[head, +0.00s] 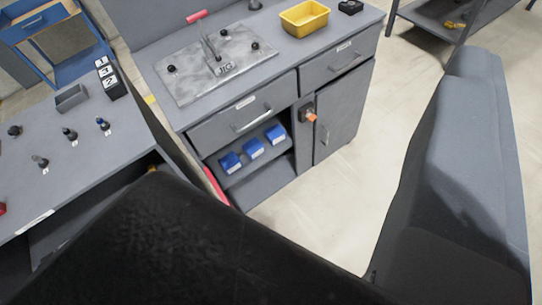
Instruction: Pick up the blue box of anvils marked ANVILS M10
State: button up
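Three small blue boxes stand in a row on the open shelf under the left drawer of the grey workbench: a left box (231,162), a middle box (253,149) and a right box (275,134). Each has a pale label on its front. The labels are too small to read, so I cannot tell which one is marked ANVILS M10. My gripper is not clearly visible; large dark and grey shapes fill the bottom and right of the picture. No box is seen being held.
The grey workbench (290,62) carries a metal jig plate (190,82) and a yellow bin (304,18). A grey table (110,150) with small dark parts stands at left, a blue cart (75,68) behind it. Clear floor (330,190) lies before the cabinet door.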

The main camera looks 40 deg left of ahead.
aim_at(230, 163)
jog(key=z, duration=0.6)
jog(key=i, duration=3.55)
jog(key=u, duration=3.35)
